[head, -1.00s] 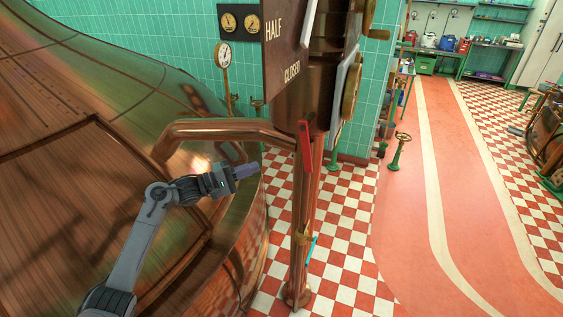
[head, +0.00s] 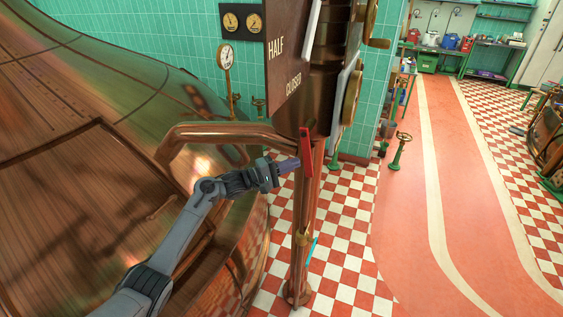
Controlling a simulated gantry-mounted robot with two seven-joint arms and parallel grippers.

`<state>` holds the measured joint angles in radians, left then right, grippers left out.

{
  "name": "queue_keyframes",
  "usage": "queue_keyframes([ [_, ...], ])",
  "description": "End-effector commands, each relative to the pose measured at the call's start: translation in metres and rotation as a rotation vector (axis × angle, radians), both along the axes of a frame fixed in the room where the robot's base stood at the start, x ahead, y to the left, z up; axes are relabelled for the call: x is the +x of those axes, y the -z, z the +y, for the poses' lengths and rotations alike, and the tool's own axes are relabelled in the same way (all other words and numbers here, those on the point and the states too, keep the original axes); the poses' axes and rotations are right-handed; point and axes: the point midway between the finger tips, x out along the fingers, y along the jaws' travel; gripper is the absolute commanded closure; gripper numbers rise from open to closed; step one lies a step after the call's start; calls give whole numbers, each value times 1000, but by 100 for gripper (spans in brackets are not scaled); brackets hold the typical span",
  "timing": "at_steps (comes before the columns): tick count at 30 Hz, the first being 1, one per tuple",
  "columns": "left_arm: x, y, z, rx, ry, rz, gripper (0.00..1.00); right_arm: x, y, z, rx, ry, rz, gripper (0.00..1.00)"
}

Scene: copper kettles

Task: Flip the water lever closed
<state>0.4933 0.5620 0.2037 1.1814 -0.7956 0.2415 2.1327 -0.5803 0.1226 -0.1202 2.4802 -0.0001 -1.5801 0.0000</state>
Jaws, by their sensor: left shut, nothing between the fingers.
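The water lever is a red bar (head: 306,155) on the copper post, below the dark sign panel (head: 290,62) that reads HALF and CLOSED. The lever hangs nearly upright, pointing down below the CLOSED label. My left gripper (head: 296,164) is shut and empty. Its fingertips are right at the left side of the red lever in the picture; I cannot tell whether they touch it. My right gripper is not in view.
A large copper kettle (head: 80,190) fills the left side. A copper pipe (head: 225,131) runs from it to the upright copper post (head: 300,262). Gauges (head: 224,56) stand behind. The red floor lane (head: 455,190) at the right is clear.

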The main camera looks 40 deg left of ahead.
Motion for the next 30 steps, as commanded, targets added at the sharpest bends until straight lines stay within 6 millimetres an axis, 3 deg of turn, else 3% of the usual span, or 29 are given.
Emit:
queue_keyframes([
  [30,4,1,-13,-72,1,-24,100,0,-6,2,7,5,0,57],
])
